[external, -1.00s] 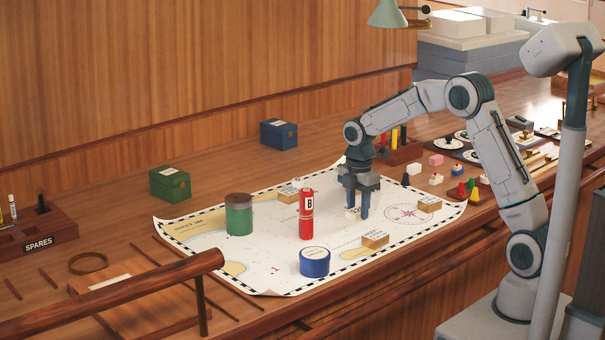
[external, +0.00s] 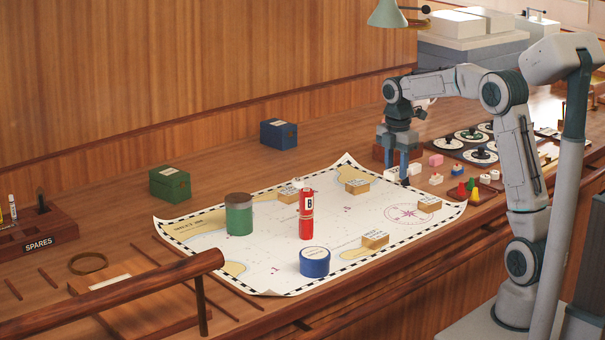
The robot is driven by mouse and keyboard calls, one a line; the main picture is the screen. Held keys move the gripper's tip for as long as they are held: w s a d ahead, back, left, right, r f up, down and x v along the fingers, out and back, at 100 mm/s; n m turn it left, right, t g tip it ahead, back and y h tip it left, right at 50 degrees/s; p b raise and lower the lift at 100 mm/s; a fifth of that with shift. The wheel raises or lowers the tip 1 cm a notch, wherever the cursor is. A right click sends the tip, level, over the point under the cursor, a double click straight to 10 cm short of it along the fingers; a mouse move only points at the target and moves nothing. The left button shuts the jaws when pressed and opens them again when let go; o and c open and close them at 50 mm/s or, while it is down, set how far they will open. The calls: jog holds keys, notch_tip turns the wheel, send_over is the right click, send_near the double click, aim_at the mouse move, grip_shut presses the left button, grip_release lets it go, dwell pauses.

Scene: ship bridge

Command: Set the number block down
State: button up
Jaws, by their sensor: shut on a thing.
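My gripper (external: 397,176) is at the right edge of the chart, with its fingers pointing down. It is shut on a small white block, the number block (external: 391,175), of which only part shows between and beside the fingers. Its number cannot be read. The block is low, near the table top by the chart's back right edge. I cannot tell whether it touches the surface.
The chart (external: 290,264) bears a red cylinder marked B (external: 306,222), a green jar (external: 239,219), a blue round tin (external: 314,263) and several wooden blocks. Coloured pawns (external: 472,187) and a pink block (external: 436,160) stand close to the right of my gripper.

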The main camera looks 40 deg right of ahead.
jog(key=shift+s+d+r, duration=0.35)
jog(key=shift+d+r, duration=0.15)
jog(key=shift+d, duration=0.15)
jog(key=shift+r, duration=0.15)
jog(key=r, duration=0.3)
jog(key=a+r, duration=0.1)
jog(key=r, duration=0.1)
jog(key=shift+w, duration=0.25)
jog(key=w+a+n+p, duration=0.2)
jog(key=w+a+n, duration=0.35)
jog(key=a, duration=0.45)
jog(key=n+p, duration=0.7)
jog(key=n, duration=0.6)
send_over(241, 264)
jog(key=shift+m, duration=0.25)
notch_tip(241, 264, down, 12)
jog(key=shift+s, duration=0.1)
jog(key=shift+f+p, duration=0.6)
jog(key=shift+f, duration=1.45)
